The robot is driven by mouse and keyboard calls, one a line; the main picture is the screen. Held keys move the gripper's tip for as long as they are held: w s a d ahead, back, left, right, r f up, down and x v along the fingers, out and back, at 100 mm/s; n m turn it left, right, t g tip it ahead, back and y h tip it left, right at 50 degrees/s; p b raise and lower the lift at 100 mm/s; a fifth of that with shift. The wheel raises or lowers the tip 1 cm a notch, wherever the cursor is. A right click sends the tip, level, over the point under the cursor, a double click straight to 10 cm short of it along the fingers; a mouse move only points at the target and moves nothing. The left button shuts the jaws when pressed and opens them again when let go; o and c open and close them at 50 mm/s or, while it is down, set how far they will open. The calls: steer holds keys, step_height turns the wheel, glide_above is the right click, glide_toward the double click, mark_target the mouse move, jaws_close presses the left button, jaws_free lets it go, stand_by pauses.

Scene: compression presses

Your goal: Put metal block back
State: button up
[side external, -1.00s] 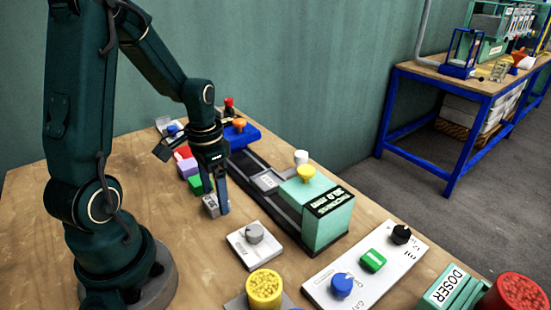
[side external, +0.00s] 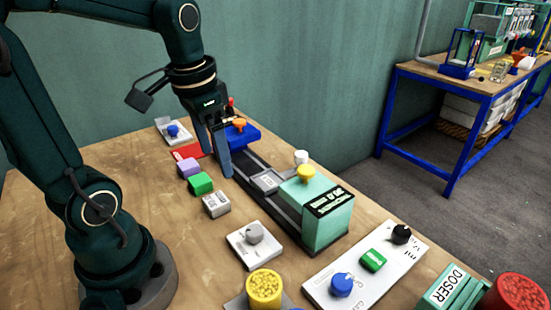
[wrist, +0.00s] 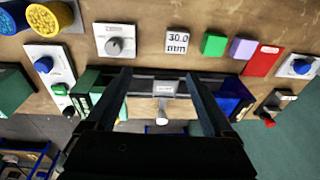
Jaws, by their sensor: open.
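The metal block (side external: 216,204) is a small grey-white block on the wooden table, at the near end of a row with a green block (side external: 200,184) and a purple block (side external: 189,167). In the wrist view the metal block (wrist: 177,41) reads "30.0 mm" and sits above the fingers, next to the green block (wrist: 214,44). My gripper (side external: 216,165) is raised beyond the row, near the dark rail. In the wrist view my open gripper (wrist: 157,78) has nothing between its fingers, with the rail and a light plate (wrist: 164,87) below.
A teal press (side external: 327,217) with a yellow knob (side external: 306,173) stands on the rail's near end; a blue part (side external: 243,136) is at its far end. A red flat mat (side external: 187,151) lies past the purple block. A grey-knob panel (side external: 254,243) sits in front of the metal block.

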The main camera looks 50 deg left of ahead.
steer(key=s+d+r+t, duration=0.1)
steer(key=s+d+t, duration=0.2)
steer(key=d, duration=0.5)
steer(key=shift+s+t+h, duration=0.4)
steer(key=shift+t, duration=0.1)
steer(key=shift+d, duration=0.1)
stand_by(0.4)
